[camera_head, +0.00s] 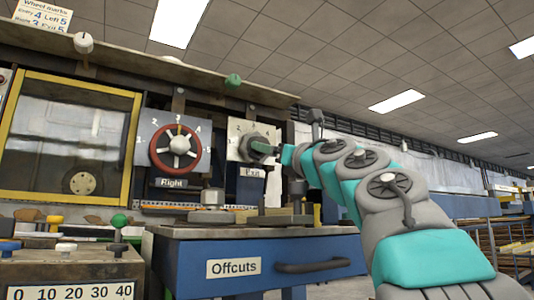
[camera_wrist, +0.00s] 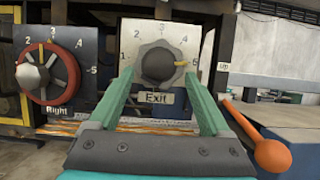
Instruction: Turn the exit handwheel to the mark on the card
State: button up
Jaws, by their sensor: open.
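The exit handwheel is a grey, lobed wheel with a dark round hub (camera_wrist: 158,64), above the "Exit" label. Its yellow pointer points right, at or very near the 5 on the pale dial plate (camera_wrist: 128,40). The wheel also shows in the head view (camera_head: 247,150), partly covered by my gripper (camera_head: 268,150). In the wrist view my gripper (camera_wrist: 158,76) is open, one teal finger on each side of the wheel, with gaps visible beside the rim. The card (camera_head: 43,14) reads "Wheel marks", with Exit 5.
The red right handwheel (camera_head: 175,147) is left of the exit dial, its pointer near 3. An orange ball-ended lever (camera_wrist: 268,150) stands close at lower right. A blue offcuts drawer (camera_head: 240,262) and a bench with fittings lie below. A shelf overhangs the dials.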

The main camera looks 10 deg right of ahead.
jog(key=shift+b+v, duration=0.45)
jog(key=shift+v, duration=1.45)
